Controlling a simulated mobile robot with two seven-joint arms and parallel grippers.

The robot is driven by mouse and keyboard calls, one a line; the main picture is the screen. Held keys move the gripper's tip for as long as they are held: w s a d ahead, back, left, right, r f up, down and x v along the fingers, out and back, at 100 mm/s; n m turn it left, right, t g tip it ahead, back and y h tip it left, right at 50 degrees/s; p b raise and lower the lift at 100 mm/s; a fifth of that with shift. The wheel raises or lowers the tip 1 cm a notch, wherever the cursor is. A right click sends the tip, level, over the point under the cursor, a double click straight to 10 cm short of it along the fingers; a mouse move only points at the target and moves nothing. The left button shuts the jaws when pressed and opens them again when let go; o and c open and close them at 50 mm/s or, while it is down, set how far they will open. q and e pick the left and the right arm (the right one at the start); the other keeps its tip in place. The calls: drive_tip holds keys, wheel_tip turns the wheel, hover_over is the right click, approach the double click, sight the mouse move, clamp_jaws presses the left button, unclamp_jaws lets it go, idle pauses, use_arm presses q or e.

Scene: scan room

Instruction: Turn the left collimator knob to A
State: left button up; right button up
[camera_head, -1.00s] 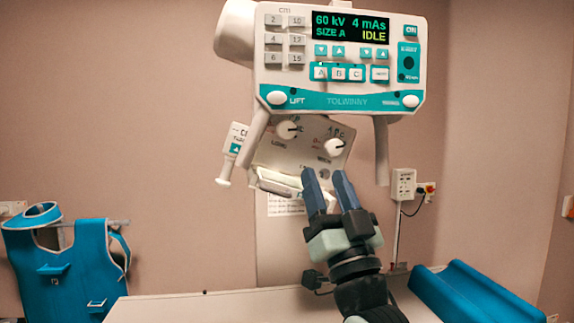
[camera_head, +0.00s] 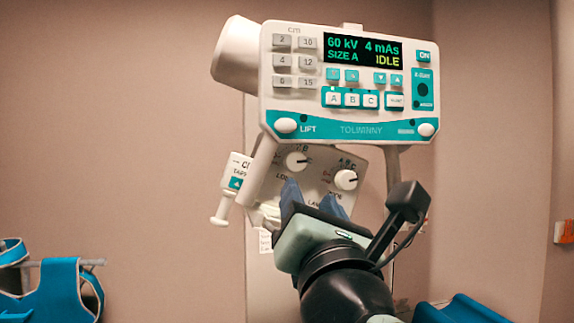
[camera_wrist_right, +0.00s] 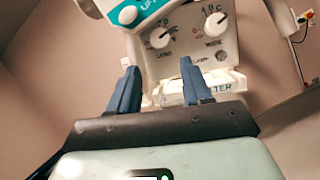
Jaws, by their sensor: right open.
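The left collimator knob (camera_head: 297,160) is a round white dial with a dark pointer on the pale collimator panel (camera_head: 322,179), under the control console. It also shows in the right wrist view (camera_wrist_right: 160,38), ahead of the fingers. The right collimator knob (camera_head: 346,180) sits to its right and also shows in the wrist view (camera_wrist_right: 215,24). My right gripper (camera_head: 315,195) is open and empty, its two blue fingers apart just below the left knob and not around it. The wrist view shows the same gripper (camera_wrist_right: 160,88) with nothing between its fingers. My left gripper is not in view.
The console (camera_head: 345,85) with its IDLE display overhangs the panel. A white handheld switch (camera_head: 229,190) hangs at the panel's left. A blue apron (camera_head: 55,290) hangs at lower left, and a blue cushion (camera_head: 460,309) lies at lower right.

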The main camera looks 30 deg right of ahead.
sight(296, 165)
drive_tip(key=p+x, duration=0.4)
drive_tip(key=x, duration=0.6)
drive_tip(key=shift+r, duration=0.1)
drive_tip(key=shift+w+d+r, duration=0.1)
drive_tip(key=shift+w+d, duration=0.05)
drive_tip(key=shift+w, duration=0.35)
drive_tip(key=c, duration=0.8)
